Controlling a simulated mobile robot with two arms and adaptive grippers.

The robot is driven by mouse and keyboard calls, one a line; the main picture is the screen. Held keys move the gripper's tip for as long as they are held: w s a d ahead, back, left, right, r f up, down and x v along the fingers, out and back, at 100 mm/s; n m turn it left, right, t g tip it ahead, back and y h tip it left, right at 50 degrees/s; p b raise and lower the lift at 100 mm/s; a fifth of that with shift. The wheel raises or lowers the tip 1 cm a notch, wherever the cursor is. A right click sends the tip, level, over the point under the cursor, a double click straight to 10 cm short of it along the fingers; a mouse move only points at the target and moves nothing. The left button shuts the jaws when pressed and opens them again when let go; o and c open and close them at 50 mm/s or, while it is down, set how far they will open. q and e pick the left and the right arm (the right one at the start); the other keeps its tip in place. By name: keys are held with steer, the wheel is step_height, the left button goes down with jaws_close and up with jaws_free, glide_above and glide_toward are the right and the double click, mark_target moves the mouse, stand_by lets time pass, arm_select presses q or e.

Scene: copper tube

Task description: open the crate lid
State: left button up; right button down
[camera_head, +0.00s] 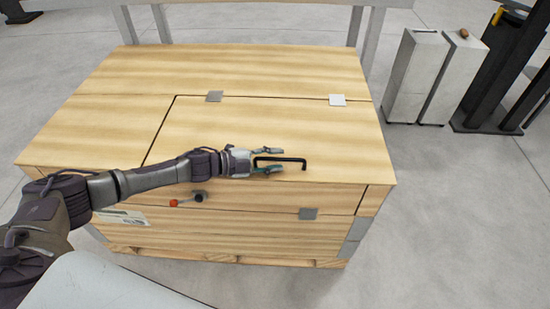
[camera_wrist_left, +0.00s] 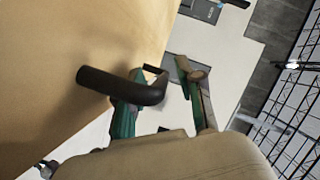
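The wooden crate (camera_head: 90,150) stands on the floor with its lid (camera_head: 330,130) lying flat and closed in the top. In the wrist view the handle partly hides one green finger. Contact is unclear. My right gripper is out of view.
Two pale blocks (camera_head: 416,75) and dark posts (camera_head: 500,80) stand on the right. A table (camera_head: 368,30) is behind the crate. The right-hand floor (camera_head: 450,220) is clear.

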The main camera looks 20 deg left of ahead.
arm_select(q)
steer(key=shift+w+d, duration=0.15)
jaws_close()
stand_by(0.4)
